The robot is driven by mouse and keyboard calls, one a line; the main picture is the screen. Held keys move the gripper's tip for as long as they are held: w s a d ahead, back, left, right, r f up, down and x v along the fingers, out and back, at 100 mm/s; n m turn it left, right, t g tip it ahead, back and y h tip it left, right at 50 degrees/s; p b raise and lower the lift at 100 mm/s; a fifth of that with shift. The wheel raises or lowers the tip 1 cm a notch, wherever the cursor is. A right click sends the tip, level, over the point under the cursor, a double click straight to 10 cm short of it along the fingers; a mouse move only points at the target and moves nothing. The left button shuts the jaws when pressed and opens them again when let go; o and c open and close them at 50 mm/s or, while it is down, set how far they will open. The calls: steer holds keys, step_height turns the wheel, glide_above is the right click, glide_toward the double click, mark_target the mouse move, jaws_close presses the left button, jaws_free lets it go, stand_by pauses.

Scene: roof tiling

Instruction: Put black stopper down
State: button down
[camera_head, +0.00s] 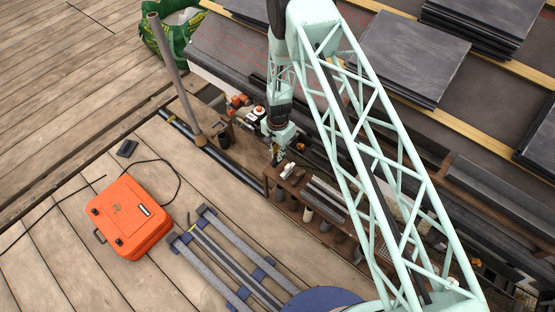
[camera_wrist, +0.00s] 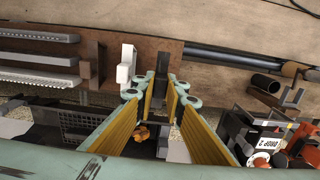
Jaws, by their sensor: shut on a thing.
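My gripper (camera_wrist: 160,90) shows in the wrist view with its yellow-padded fingers converging on a dark upright block at the fingertips, which looks like the black stopper (camera_wrist: 161,66). The fingers are shut on it. It is at the brown rack (camera_wrist: 107,50), just right of a white block (camera_wrist: 127,66); I cannot tell whether its base touches the rack. In the head view my gripper (camera_head: 277,155) points down at the left end of the rack (camera_head: 292,184), and the stopper is too small to make out there.
Grey metal strips (camera_wrist: 38,57) lie on the rack to the left. A red and white tool (camera_wrist: 262,150) and a dark cup (camera_wrist: 265,84) are to the right. An orange case (camera_head: 130,216) lies on the deck; stacked slates (camera_head: 415,55) are on the roof.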

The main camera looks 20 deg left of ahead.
steer(key=shift+f+b, duration=0.35)
steer(key=shift+f, duration=1.55)
steer(key=shift+f, duration=0.2)
steer(key=c, duration=2.7)
jaws_free()
steer(key=shift+r, duration=0.2)
steer(key=shift+r+p, duration=1.05)
steer(key=shift+r, duration=4.95)
steer(key=shift+r, duration=0.1)
